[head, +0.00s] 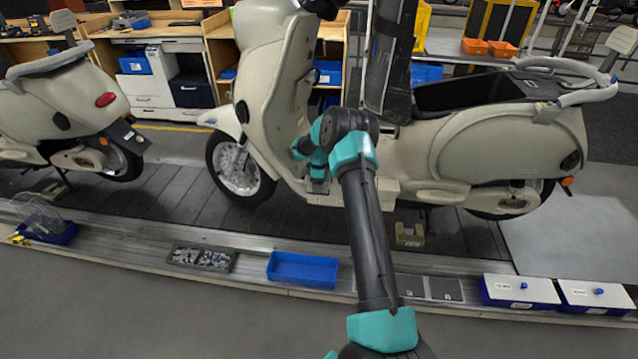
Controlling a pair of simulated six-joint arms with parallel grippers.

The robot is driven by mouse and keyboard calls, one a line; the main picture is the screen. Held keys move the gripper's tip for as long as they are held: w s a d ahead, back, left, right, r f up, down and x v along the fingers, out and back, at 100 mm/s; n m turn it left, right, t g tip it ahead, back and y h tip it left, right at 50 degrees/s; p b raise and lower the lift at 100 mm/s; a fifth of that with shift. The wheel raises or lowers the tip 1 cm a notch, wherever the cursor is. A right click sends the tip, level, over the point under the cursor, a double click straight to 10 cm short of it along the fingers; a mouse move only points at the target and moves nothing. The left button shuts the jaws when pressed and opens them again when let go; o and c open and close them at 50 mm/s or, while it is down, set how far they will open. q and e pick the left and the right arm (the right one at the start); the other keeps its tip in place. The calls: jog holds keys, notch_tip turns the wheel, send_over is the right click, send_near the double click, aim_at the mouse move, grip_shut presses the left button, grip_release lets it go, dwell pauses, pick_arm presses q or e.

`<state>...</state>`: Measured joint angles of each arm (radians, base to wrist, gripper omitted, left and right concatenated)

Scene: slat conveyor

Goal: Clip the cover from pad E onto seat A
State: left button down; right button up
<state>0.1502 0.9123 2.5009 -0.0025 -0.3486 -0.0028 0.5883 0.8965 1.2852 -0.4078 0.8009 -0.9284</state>
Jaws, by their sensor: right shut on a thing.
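My right gripper (318,188) is at the cream scooter's (500,140) step-through, close to the front of its footboard. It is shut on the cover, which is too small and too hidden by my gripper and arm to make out. Whether the cover touches the scooter cannot be told. I cannot pick out seat A on the scooter, as no letter is readable. Two dark flat pads (446,289) lie on the near rail, partly behind my right arm; which one is pad E cannot be read. My left gripper is not in view.
A blue empty tray (303,270), a grey tray of small parts (201,259) and white-lidded blue boxes (521,291) stand along the near rail. A second scooter (60,110) is at the left on the slat conveyor (175,205). The slats between the scooters are clear.

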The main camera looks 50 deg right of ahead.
jog(key=shift+s+a+f, duration=0.1)
jog(key=shift+s+f, duration=0.05)
jog(key=shift+f, duration=0.25)
dwell(0.5)
jog(key=o, duration=0.9)
jog(key=shift+o, duration=0.2)
jog(key=shift+o, duration=0.5)
jog(key=shift+r, duration=0.45)
notch_tip(320, 180, up, 17)
jog(key=shift+r, duration=0.2)
jog(key=shift+f, duration=0.1)
